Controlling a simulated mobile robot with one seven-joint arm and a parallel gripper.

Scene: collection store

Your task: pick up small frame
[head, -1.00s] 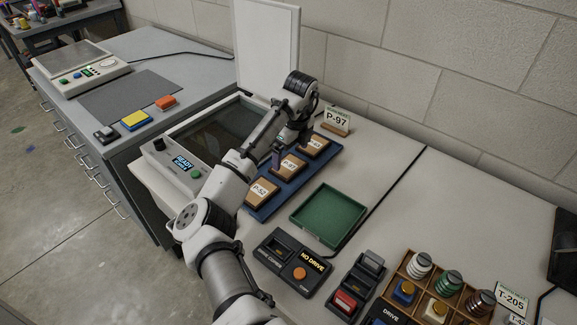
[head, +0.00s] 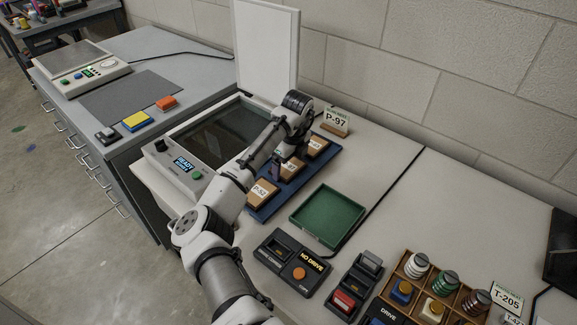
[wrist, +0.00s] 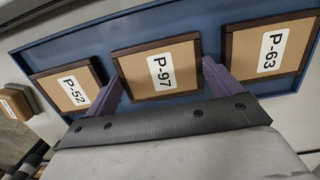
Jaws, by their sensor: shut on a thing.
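Three small brown frames with dark edges lie in a row on a blue tray (head: 262,215). The middle one is the P-97 frame (wrist: 157,68), which is partly hidden by my arm in the head view (head: 292,169). The P-52 frame (wrist: 70,89) lies to its left and the P-63 frame (wrist: 268,48) to its right. My gripper (wrist: 161,80) has one purple finger at each side edge of the P-97 frame and is shut on it. The frame appears to be still at the tray, level with its neighbours; I see no clear gap beneath it.
A P-97 label card (head: 336,121) stands behind the tray by the wall. A scanner-like unit (head: 222,129) with a raised white lid is left of it.

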